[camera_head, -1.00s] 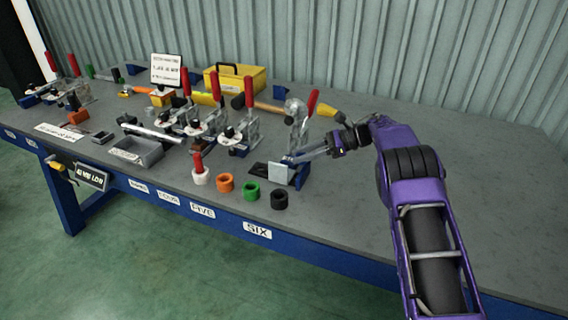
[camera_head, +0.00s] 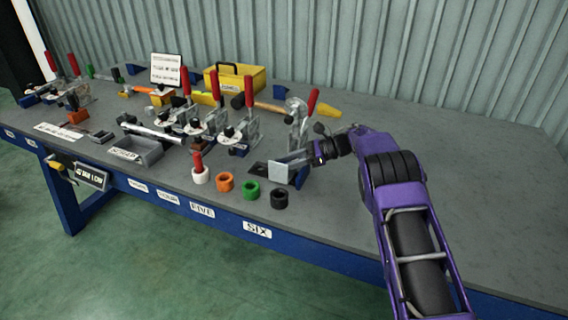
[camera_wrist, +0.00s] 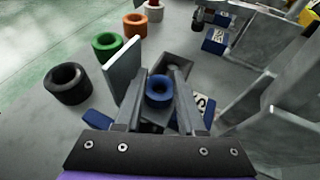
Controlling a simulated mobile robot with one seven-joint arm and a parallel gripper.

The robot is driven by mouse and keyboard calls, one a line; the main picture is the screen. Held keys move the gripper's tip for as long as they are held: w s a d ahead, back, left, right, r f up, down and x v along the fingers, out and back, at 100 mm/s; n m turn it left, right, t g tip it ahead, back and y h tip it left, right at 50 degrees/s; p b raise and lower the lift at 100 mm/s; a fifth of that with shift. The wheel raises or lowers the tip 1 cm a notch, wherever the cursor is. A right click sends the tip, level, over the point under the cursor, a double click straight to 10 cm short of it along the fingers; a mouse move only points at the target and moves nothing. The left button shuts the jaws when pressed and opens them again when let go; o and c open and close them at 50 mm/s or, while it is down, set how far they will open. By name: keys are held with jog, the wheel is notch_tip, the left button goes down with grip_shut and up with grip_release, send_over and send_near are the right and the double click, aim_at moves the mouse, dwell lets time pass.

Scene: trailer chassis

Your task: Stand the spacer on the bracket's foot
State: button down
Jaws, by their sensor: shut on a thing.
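A blue ring-shaped spacer (camera_wrist: 159,90) sits upright between my two fingertips in the wrist view, with its hole facing up. My gripper (camera_wrist: 160,96) is shut on it. The grey bracket's upright plate (camera_wrist: 122,76) stands just left of my fingers, and its dark foot (camera_wrist: 176,68) shows below and beyond the spacer. Whether the spacer touches the foot I cannot tell. In the head view my gripper (camera_head: 304,158) is behind the bracket plate (camera_head: 280,173), which hides the spacer there.
Black (camera_head: 279,198), green (camera_head: 251,189), orange (camera_head: 225,182) and white (camera_head: 200,175) rings stand along the front edge. A toggle clamp with a red handle (camera_head: 309,103) rises close behind my gripper. Blue blocks (camera_wrist: 214,41) lie nearby. The table's right side is clear.

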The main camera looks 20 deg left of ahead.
jog(key=shift+f, duration=0.35)
jog(key=c, duration=0.8)
grip_release()
jog(key=shift+r, duration=0.1)
jog(key=shift+r, duration=0.35)
jog(key=v, duration=1.2)
